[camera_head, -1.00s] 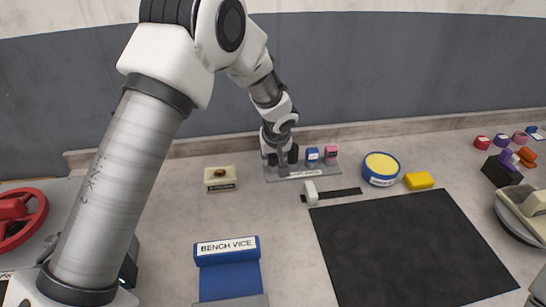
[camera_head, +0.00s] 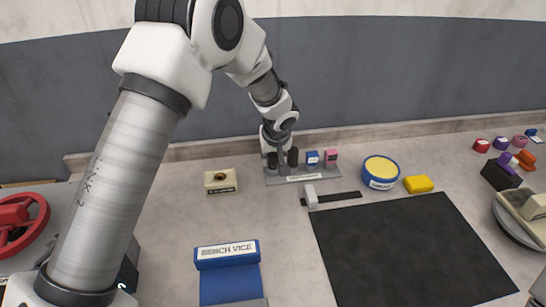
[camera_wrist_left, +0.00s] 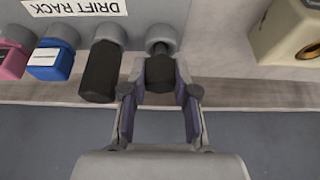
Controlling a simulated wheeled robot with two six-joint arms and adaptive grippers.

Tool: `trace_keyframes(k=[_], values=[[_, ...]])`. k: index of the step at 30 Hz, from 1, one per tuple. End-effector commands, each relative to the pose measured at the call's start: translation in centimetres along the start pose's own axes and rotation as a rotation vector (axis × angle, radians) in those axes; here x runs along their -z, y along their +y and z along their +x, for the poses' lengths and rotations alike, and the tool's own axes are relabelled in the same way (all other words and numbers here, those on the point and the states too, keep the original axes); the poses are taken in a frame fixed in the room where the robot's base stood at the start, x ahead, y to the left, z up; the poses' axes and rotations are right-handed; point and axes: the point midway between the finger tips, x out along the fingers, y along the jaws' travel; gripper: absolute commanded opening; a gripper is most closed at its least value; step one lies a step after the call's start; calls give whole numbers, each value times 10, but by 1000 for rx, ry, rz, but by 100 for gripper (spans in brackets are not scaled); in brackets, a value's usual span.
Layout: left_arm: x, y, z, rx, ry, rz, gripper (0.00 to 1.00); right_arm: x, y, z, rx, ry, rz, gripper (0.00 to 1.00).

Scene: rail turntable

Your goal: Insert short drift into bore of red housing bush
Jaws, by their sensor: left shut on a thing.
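The grey drift rack (camera_head: 303,178) stands against the back wall; its label shows upside down in the left wrist view (camera_wrist_left: 92,8). My left gripper (camera_head: 282,158) is at the rack, and in the left wrist view its fingers (camera_wrist_left: 160,92) are shut around a short dark drift (camera_wrist_left: 160,73). That drift's end is still at a round grey rack holder. A longer dark drift (camera_wrist_left: 101,72) stands beside it. A small red piece (camera_head: 482,145) is at the far right; I cannot tell whether it is the red housing bush. My right gripper is not in view.
Blue (camera_head: 312,158) and pink (camera_head: 330,156) pieces share the rack. A cream block with a round bore (camera_head: 221,181) is left of it. A blue bench vice (camera_head: 228,272), black mat (camera_head: 410,250), yellow-topped tin (camera_head: 381,171) and yellow block (camera_head: 418,184) lie around.

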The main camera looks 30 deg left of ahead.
Motion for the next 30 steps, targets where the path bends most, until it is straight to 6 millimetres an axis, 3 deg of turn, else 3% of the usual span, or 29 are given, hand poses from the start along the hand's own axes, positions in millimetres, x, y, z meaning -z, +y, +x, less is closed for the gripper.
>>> trace_keyframes(k=[30], values=[[22, 0, -53, 0, 1, -1, 0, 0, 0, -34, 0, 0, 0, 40]])
